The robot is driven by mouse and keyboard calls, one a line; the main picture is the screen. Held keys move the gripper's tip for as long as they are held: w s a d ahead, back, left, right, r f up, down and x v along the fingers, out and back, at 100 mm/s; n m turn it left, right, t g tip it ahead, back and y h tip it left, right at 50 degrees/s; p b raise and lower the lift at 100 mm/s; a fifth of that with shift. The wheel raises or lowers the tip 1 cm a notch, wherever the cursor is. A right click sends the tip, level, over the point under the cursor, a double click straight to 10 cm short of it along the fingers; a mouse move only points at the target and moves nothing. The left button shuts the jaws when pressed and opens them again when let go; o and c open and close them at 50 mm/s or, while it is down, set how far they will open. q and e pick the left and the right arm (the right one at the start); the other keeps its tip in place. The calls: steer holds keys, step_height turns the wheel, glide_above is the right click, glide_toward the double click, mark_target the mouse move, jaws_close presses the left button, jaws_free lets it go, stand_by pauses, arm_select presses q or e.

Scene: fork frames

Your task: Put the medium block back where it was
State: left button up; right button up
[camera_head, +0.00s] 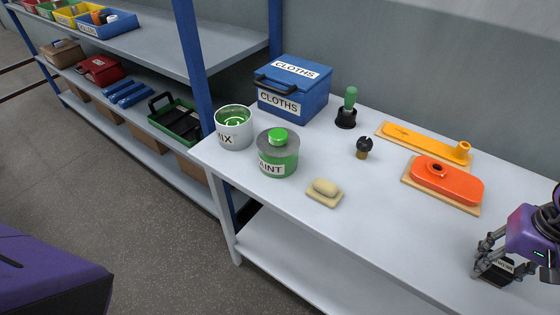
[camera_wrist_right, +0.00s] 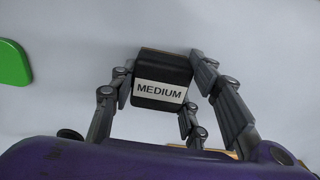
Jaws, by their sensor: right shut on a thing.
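The medium block is a small black block with a white label reading MEDIUM, best seen in the right wrist view (camera_wrist_right: 162,82). In the head view the block (camera_head: 497,269) shows low at the right, on or just above the white bench top; I cannot tell which. My right gripper (camera_head: 494,270) has its fingers on either side of the block and is shut on it. In the wrist view the fingers (camera_wrist_right: 160,95) flank the block, with its label facing the camera. My left gripper is not in view.
On the bench (camera_head: 330,235) stand a blue CLOTHS box (camera_head: 306,101), a MIX pot (camera_head: 235,136), a PAINT tin (camera_head: 278,163), a cream block (camera_head: 324,192), an orange float (camera_head: 447,181) and a yellow float (camera_head: 420,142). The bench's front middle is clear. Shelving (camera_head: 150,50) stands left.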

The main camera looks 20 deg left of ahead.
steer(key=shift+f, duration=0.1)
steer(key=o, duration=1)
steer(key=shift+f, duration=0.1)
steer(key=o, duration=0.5)
steer(key=shift+c, duration=0.2)
